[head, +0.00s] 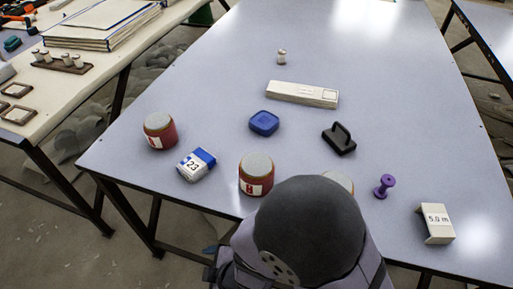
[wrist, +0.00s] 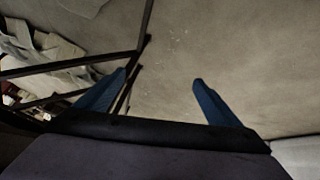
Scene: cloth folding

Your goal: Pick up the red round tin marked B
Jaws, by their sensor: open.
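Two red round tins with grey lids and white labels stand on the table in the head view, one at the left (head: 160,131) and one near the middle front (head: 256,175). The letters on their labels are too small to read surely. A third round lid (head: 339,182) shows behind my arm, its body mostly hidden, so its colour and mark cannot be told. My gripper (wrist: 160,78) shows two blue fingers apart in the wrist view, with only floor between them. No tin is in the wrist view.
On the table (head: 215,100) are a blue-white box (head: 196,165), a blue case (head: 264,123), a white long box (head: 302,94), a black handled block (head: 339,138), a purple knob (head: 384,186) and a white block (head: 437,224). The table's far part is mostly clear.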

